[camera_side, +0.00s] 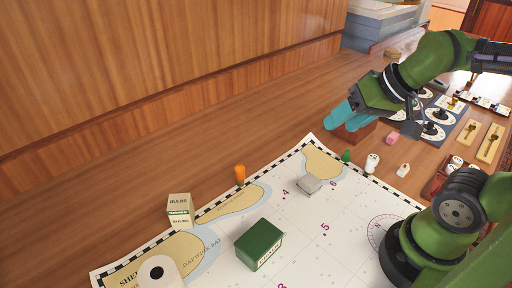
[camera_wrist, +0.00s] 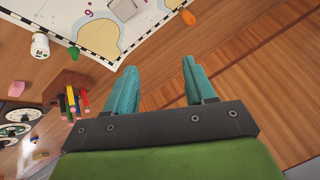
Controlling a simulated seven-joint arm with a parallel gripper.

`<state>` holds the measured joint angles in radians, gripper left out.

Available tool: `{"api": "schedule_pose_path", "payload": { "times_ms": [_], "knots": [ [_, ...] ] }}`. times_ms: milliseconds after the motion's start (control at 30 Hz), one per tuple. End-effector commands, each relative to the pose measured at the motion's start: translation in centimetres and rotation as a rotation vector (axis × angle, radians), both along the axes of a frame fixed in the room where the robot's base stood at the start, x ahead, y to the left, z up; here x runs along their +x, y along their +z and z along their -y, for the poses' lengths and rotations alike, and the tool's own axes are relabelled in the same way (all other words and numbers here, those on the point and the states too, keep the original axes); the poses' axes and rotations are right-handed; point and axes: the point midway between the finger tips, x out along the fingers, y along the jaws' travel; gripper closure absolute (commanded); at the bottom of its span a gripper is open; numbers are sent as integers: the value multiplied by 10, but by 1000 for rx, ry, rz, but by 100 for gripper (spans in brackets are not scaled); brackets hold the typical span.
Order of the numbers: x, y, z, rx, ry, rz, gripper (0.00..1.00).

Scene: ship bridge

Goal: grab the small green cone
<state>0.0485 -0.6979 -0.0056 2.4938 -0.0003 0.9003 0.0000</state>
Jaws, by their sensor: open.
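The small green cone (camera_side: 346,156) stands at the far edge of the chart in the side view, near a white bottle. It also shows in the wrist view (camera_wrist: 74,52), left of my fingers, at the chart's border. My gripper (camera_side: 339,117) is above and beyond the cone in the side view, apart from it. In the wrist view my gripper (camera_wrist: 158,76) has its two teal fingers spread with only bare wood between them.
A brown pencil block (camera_wrist: 66,84) stands close to my fingers. The white bottle (camera_side: 371,163), a pink eraser (camera_side: 392,138), an orange peg (camera_side: 240,174), a grey block (camera_side: 309,184) and a green box (camera_side: 259,244) stand around. Bare wood lies left of my gripper in the side view.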

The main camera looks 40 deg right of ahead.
Motion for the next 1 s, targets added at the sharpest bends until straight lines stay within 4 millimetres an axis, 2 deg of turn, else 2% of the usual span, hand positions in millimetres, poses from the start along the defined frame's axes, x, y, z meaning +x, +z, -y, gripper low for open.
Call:
{"api": "schedule_pose_path", "payload": {
  "times_ms": [67,167,267,400,500,600,767,867,1000],
  "knots": [
    [12,-9,21,13,-80,-64,46],
    [27,-22,58,89,-292,-182,46],
    [38,-36,102,209,-606,-313,46],
    [42,-60,166,386,-1131,-476,46],
    [41,-69,194,479,-1448,-538,46],
    [41,-69,204,542,-1657,-558,46],
    [41,-64,202,600,-1810,-557,46],
    [41,-72,201,607,-1834,-560,46],
    [43,-99,198,607,-1835,-564,46]
  ]
}}
